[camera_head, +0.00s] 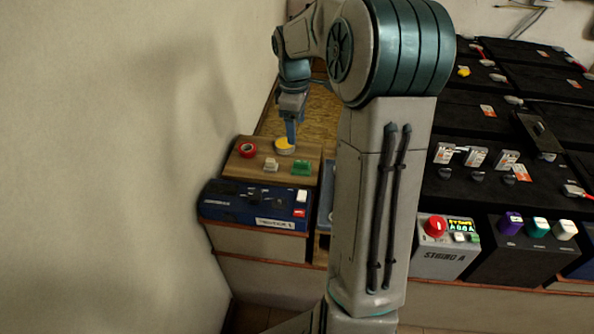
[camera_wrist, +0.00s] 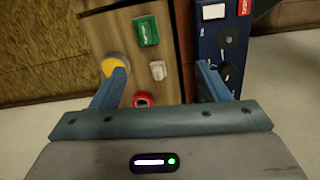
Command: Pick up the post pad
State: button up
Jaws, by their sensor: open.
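Several small items lie on a wooden board (camera_head: 240,168); I cannot tell for sure which one is the post pad. They are a yellow-topped round piece (camera_head: 284,147), a red ring (camera_head: 247,149), a small whitish block (camera_head: 270,164) and a green block (camera_head: 301,168). My gripper (camera_head: 291,139) points down over the board's far side, beside the round piece. In the wrist view my gripper (camera_wrist: 160,72) is open and empty. The whitish block (camera_wrist: 158,70) shows between its fingers. The left finger partly covers the round piece (camera_wrist: 108,62); the green block (camera_wrist: 146,30) lies beyond.
A dark blue battery box (camera_head: 250,207) stands in front of the board. A plain wall (camera_head: 120,150) closes off the left. Black batteries with terminals and a grey unit with a red knob (camera_head: 435,227) fill the right. My arm hides the middle.

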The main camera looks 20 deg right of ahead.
aim_at(304, 162)
jog(key=shift+n, duration=0.6)
jog(key=d+f, duration=0.1)
jog(key=f, duration=0.2)
jog(key=w+d+f+b, duration=0.1)
jog(key=f, duration=0.3)
jog(key=w+f+b, duration=0.1)
jog(key=f, duration=0.3)
jog(key=shift+d+f, duration=0.2)
jog(key=shift+d, duration=0.2)
jog(key=f+b, duration=0.1)
jog(key=f, duration=0.4)
jog(key=shift+s+d+f+b, duration=0.15)
jog(key=shift+d+b, duration=0.05)
jog(key=shift+b, duration=0.2)
jog(key=c, duration=1.1)
